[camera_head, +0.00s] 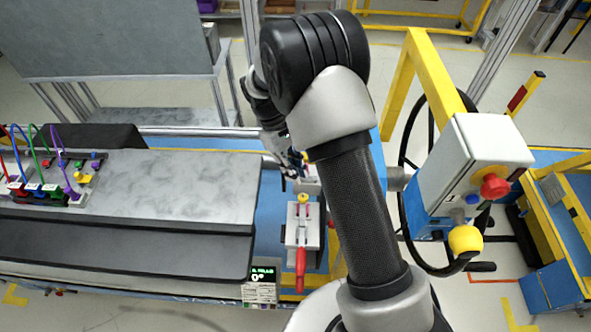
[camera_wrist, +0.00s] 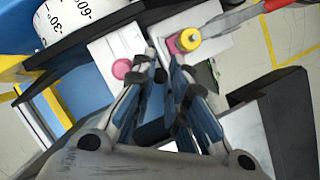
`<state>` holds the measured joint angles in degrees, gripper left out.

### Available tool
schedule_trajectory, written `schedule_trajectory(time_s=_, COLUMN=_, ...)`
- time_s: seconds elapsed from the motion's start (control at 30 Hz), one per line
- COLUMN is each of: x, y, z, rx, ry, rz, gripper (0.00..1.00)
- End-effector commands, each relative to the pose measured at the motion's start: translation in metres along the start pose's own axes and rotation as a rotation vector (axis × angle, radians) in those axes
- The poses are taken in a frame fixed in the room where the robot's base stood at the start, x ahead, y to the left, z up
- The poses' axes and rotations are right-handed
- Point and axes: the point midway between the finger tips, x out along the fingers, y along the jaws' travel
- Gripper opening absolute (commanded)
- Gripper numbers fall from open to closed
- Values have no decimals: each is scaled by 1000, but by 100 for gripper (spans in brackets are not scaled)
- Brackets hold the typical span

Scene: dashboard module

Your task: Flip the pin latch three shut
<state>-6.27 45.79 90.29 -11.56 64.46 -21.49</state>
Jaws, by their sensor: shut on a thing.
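My gripper (camera_wrist: 158,62) is in the middle of the wrist view, its two fingers drawn together at a pale plate (camera_wrist: 112,42). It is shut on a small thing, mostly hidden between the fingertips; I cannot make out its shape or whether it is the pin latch. A round pink part (camera_wrist: 122,69) is just left of the fingertips. In the head view my gripper (camera_head: 290,168) is past the right end of the grey panel, partly behind my arm. No label marks pin latch three, and its position cannot be read.
A clamp with a red handle (camera_head: 300,270) and a yellow knob (camera_head: 303,198) is close in front of the gripper; the knob (camera_wrist: 187,40) also shows in the wrist view. A white control box (camera_head: 470,165) stands at right. Coloured cables and connectors (camera_head: 50,190) are at far left.

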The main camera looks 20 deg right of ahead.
Motion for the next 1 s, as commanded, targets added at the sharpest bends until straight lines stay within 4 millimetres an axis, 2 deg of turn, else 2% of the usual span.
schedule_trajectory(time_s=0.33, x=-1, y=2, z=-2, rx=30, ry=2, rz=-11, gripper=0)
schedule_trajectory(time_s=0.37, x=-1, y=2, z=-2, rx=30, ry=2, rz=-11, gripper=15)
schedule_trajectory(time_s=0.63, x=-1, y=2, z=-2, rx=29, ry=1, rz=-10, gripper=33)
schedule_trajectory(time_s=1.0, x=0, y=1, z=-1, rx=15, ry=1, rz=-4, gripper=34)
